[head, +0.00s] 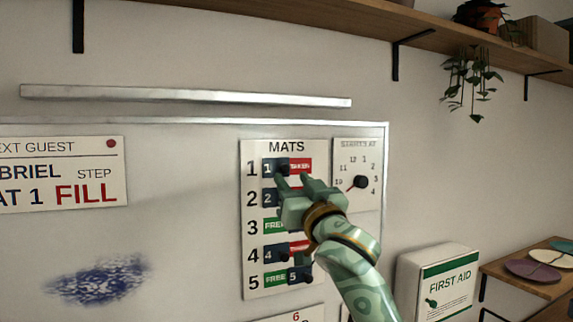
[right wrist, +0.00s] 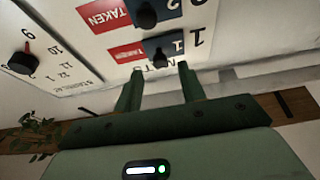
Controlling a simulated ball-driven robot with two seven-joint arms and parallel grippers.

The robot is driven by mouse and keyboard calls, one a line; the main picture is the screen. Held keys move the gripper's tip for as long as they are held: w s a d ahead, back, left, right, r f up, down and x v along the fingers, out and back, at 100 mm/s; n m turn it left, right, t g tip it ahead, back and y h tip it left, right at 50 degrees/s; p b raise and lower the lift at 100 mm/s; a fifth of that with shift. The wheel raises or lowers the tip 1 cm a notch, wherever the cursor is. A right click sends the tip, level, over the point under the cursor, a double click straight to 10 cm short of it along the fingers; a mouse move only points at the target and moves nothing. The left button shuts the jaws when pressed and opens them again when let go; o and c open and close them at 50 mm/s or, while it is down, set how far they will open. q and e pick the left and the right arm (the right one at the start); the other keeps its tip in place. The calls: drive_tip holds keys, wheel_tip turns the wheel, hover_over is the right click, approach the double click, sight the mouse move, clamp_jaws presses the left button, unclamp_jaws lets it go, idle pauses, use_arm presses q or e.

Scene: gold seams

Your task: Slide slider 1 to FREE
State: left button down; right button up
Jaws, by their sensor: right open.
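Slider 1 (head: 269,168), a dark blue tile marked 1 with a black knob, sits at the left end of the top row of the MATS board (head: 249,222). A red TAKEN label shows to its right. In the right wrist view, which is upside down, slider 1 (right wrist: 177,42) and its knob also show. My right gripper (head: 290,180) is open and empty in front of the board's upper rows. In the right wrist view the knob appears between and just beyond the fingertips (right wrist: 159,70); contact cannot be told. My left gripper is not in view.
Slider 2 (head: 269,197) is at the left, just below. Row 3 is partly hidden by my gripper. Slider 4 (head: 270,254) is left; slider 5 (head: 299,275) is right, beside green FREE. A dial (head: 360,182) adjoins the board. A first aid box (head: 450,276) hangs lower right.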

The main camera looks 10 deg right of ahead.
sight(286, 170)
drive_tip(key=x, duration=0.3)
drive_tip(key=shift+r+p, duration=0.15)
drive_tip(key=shift+p, duration=0.25)
drive_tip(key=shift+w+r, duration=0.2)
drive_tip(key=shift+w, duration=0.05)
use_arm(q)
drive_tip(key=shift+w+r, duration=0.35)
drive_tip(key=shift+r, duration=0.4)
use_arm(e)
drive_tip(key=shift+w+a, duration=0.15)
drive_tip(key=shift+w, duration=0.15)
